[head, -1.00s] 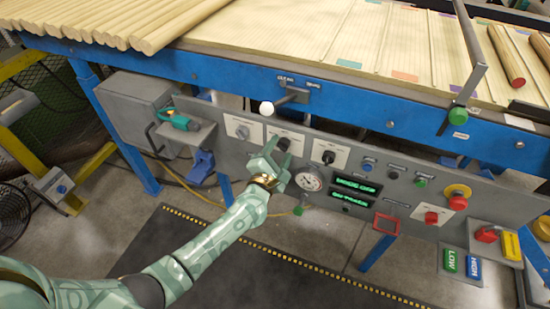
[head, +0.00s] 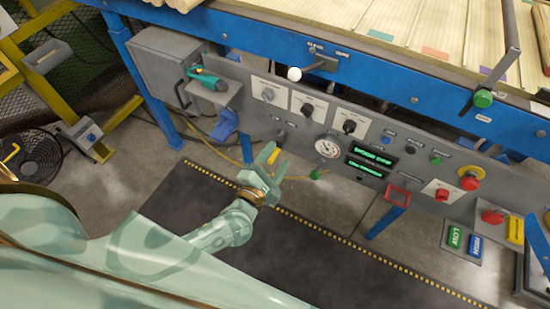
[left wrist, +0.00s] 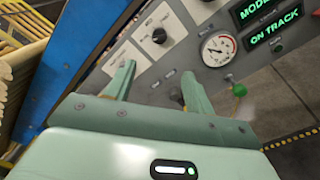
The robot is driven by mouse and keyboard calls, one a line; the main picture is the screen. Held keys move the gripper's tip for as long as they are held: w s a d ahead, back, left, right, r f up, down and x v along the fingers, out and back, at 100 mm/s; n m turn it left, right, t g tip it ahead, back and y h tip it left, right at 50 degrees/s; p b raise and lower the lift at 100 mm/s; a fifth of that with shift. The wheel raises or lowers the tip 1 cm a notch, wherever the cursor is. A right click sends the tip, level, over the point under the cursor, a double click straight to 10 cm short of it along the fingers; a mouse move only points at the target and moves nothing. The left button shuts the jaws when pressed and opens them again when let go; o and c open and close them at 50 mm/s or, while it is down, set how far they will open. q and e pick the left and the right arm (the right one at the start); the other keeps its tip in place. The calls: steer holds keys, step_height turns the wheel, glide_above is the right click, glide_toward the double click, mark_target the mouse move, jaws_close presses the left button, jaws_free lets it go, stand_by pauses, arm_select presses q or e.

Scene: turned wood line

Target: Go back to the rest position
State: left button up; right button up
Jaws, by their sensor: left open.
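My left gripper (head: 270,160) is open and empty in the head view, in front of and below the grey control panel (head: 235,120). Its arm is bent back toward my body. In the left wrist view its two fingers (left wrist: 157,86) stand apart with nothing between them, and the panel's knobs and gauge lie beyond. The gripper looks clear of the panel. My right gripper is not in view.
The panel carries dark knobs (head: 307,109), a round gauge (head: 327,147), green displays (head: 370,160) and a red stop button (head: 469,179). A blue-framed table (head: 400,87) stands behind. A fan (head: 30,158) is at left. A dark mat (head: 300,235) covers open floor.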

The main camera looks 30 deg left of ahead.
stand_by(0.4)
arm_select(q)
steer(key=s+a+f+m+g+h, duration=0.1)
steer(key=s+f+m+g, duration=0.4)
steer(key=s+f+m, duration=0.5)
steer(key=s+a+f+m+g+h, duration=0.1)
steer(key=s+f+m+g, duration=0.4)
steer(key=f+m, duration=0.85)
steer(key=s+a+f+m+g+y, duration=0.1)
steer(key=s+f+g, duration=0.1)
steer(key=s, duration=0.8)
steer(key=s+a+f+m+g+p, duration=0.1)
steer(key=s+a+f+m+g, duration=0.1)
steer(key=s, duration=0.8)
steer(key=s+a+f+m+g+y, duration=0.1)
steer(key=s+f+g, duration=0.3)
steer(key=s, duration=0.7)
step_height(320, 180, down, 2)
steer(key=shift+a+f+m+y+p, duration=0.1)
steer(key=shift+a+m+y+p, duration=0.25)
steer(key=shift+a+m, duration=0.1)
